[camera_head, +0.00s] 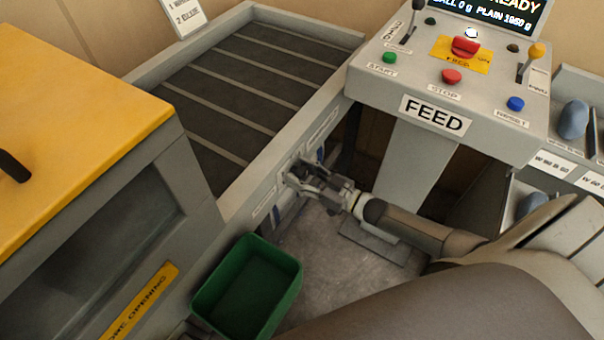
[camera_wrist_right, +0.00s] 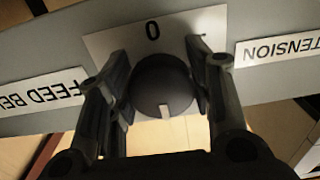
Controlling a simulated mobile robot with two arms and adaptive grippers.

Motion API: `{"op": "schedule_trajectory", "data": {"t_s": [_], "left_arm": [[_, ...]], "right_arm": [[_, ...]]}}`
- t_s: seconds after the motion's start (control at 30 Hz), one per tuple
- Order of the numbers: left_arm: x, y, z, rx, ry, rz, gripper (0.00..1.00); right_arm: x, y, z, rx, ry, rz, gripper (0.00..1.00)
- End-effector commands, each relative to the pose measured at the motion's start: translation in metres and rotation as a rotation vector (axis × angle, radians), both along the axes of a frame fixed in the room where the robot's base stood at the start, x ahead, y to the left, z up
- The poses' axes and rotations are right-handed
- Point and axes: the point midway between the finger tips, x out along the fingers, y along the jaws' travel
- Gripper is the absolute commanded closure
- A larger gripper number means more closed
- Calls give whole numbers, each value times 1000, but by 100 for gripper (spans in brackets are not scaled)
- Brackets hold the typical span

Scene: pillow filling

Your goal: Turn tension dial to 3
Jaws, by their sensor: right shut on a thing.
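The tension dial (camera_wrist_right: 162,80) is a dark round knob on a pale plate (camera_wrist_right: 112,42) with an upside-down 0 on it. A light pointer mark on the knob points to the bottom of the wrist view, on the side away from the 0. Part of another mark shows by the right finger; the 3 is not visible. My right gripper (camera_head: 302,172) is at the side panel of the belt frame. In the wrist view its two fingers (camera_wrist_right: 161,76) are shut on the knob, one on each side. In the head view the gripper hides the dial. My left gripper is not in view.
Upside-down labels reading TENSION (camera_wrist_right: 279,49) and FEED BE (camera_wrist_right: 43,94) flank the dial. A green bin (camera_head: 277,262) stands on the floor below the gripper. The FEED console (camera_head: 440,105) with buttons and levers stands at right, and the belt (camera_head: 245,85) lies behind.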

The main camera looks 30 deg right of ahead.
Motion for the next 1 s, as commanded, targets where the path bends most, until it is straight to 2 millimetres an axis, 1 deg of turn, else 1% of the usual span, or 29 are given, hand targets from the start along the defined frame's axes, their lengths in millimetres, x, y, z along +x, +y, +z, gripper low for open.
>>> {"op": "schedule_trajectory", "data": {"t_s": [0.1, 0.13, 0.2, 0.3, 0.67, 0.77, 0.83, 1.0], "left_arm": [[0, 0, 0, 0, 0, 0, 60], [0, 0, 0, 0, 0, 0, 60], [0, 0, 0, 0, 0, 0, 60], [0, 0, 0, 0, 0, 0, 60], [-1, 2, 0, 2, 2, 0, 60], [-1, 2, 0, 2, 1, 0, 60], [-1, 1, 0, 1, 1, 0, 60], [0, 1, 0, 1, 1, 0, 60]], "right_arm": [[-1, 0, -2, -3, 3, -1, 77], [-1, 0, -2, -3, 3, -1, 52], [-1, 0, -2, -3, 3, 0, 43], [-1, 0, -1, -2, 2, 0, 32], [-3, -2, -1, -3, 1, 0, 32], [-11, -6, -2, -2, 2, 0, 32], [-20, -11, -2, -3, 3, 0, 32], [-50, -29, -2, -3, 4, 1, 32]]}}
